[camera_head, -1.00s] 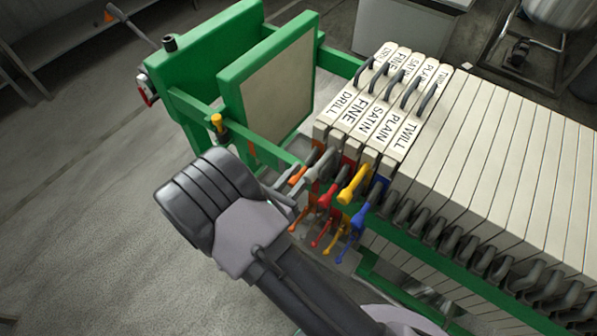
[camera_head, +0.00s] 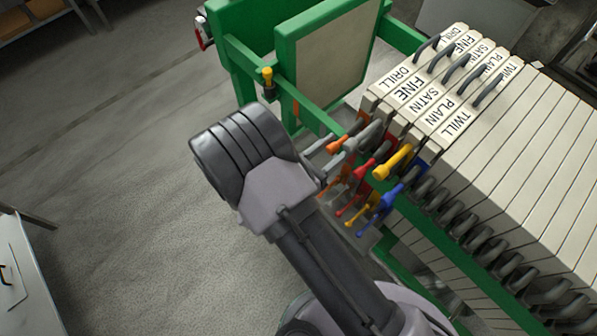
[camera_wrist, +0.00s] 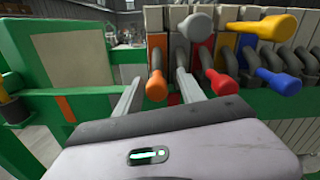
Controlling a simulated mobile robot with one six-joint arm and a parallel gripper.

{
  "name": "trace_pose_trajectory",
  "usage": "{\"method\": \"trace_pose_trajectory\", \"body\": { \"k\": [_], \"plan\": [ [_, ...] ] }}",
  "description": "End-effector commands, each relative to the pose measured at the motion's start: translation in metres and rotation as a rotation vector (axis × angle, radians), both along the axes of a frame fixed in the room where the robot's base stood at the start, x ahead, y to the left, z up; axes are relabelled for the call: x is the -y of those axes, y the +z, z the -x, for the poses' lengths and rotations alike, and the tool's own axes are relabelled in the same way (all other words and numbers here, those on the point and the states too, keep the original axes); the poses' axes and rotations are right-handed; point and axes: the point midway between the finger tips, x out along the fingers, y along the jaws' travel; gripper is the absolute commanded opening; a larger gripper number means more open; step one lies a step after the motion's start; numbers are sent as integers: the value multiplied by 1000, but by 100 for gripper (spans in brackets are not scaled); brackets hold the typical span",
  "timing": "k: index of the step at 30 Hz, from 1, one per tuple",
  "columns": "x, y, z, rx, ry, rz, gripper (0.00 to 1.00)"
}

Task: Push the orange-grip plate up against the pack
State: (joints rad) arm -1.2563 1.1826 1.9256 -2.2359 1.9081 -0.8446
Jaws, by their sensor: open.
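The orange-grip plate (camera_head: 397,82) is the leftmost of the labelled plates and reads DRILL. Its orange grip (camera_wrist: 156,88) points toward me in the wrist view and also shows in the head view (camera_head: 336,145). The pack (camera_head: 500,155) is the long row of pale plates to its right. The labelled plates stand close together; I cannot tell whether a gap is left beside DRILL. My gripper (camera_wrist: 158,79) is open, one finger on each side of the orange grip. Whether a finger touches it is unclear. In the head view my gripper (camera_head: 322,163) is partly hidden.
Grey (camera_wrist: 195,25), red (camera_wrist: 222,83), yellow (camera_wrist: 275,25) and blue (camera_wrist: 280,80) grips crowd close on the right. A green-framed end plate (camera_head: 330,55) stands left, with open space before the pack. A green rail (camera_head: 300,108) runs beneath. Floor at left is clear.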

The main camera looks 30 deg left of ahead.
Motion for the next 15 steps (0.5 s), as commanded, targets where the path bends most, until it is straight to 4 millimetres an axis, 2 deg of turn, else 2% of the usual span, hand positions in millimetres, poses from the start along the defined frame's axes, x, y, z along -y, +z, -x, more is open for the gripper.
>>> {"method": "trace_pose_trajectory", "body": {
  "k": [12,15],
  "plan": [
    [-30,2,111,1,4,0,47],
    [-35,1,132,0,2,2,47]
  ]
}}
